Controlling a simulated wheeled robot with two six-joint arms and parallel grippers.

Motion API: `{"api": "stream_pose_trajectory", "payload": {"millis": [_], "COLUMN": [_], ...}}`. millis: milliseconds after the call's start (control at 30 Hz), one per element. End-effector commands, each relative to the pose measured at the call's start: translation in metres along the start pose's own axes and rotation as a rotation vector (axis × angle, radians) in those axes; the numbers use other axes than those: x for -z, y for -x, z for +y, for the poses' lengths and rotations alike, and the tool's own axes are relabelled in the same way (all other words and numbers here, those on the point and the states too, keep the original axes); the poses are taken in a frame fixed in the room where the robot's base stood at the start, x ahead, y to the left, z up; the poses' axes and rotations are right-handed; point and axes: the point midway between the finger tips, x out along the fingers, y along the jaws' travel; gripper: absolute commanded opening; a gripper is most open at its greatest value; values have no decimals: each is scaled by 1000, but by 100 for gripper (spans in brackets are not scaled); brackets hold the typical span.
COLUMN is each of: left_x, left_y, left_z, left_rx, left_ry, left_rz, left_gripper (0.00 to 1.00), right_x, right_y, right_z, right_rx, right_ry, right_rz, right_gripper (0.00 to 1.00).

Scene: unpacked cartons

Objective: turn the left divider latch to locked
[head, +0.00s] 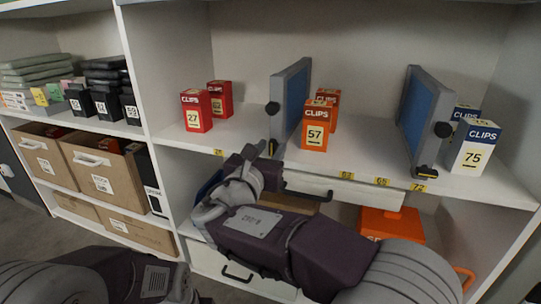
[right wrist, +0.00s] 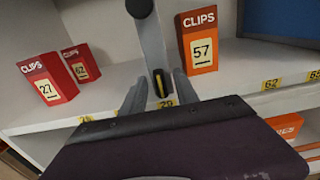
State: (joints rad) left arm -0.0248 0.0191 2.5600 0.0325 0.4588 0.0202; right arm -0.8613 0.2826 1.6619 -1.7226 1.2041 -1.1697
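The left divider (head: 292,98) is a grey-framed blue panel standing on the middle shelf, with a round black knob (head: 272,108) on its front edge. Its latch (right wrist: 160,84) is a small black piece with a yellow stripe at the divider's lower front, standing roughly upright in the right wrist view. My right gripper (right wrist: 158,90) is open, with one finger on each side of the latch and small gaps showing. In the head view the right gripper (head: 259,150) reaches the shelf edge and partly hides the latch. My left gripper is out of view; only left arm parts show.
Red clips boxes (head: 197,110) stand left of the divider and orange ones (head: 316,125) close on its right. A second divider (head: 425,115) has its own black-and-yellow latch (head: 427,172). White-blue boxes (head: 474,147) stand far right. A drawer (head: 340,190) is below the shelf.

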Motion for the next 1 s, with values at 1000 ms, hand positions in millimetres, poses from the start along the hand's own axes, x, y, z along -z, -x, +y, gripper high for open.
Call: {"api": "stream_pose_trajectory", "payload": {"millis": [1000], "left_x": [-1], "left_y": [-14], "left_z": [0], "left_rx": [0], "left_ry": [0], "left_rz": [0], "left_gripper": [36], "right_x": [2], "right_y": [0], "right_z": [-1], "right_rx": [0], "right_ry": [-259], "right_rz": [1], "right_gripper": [0]}}
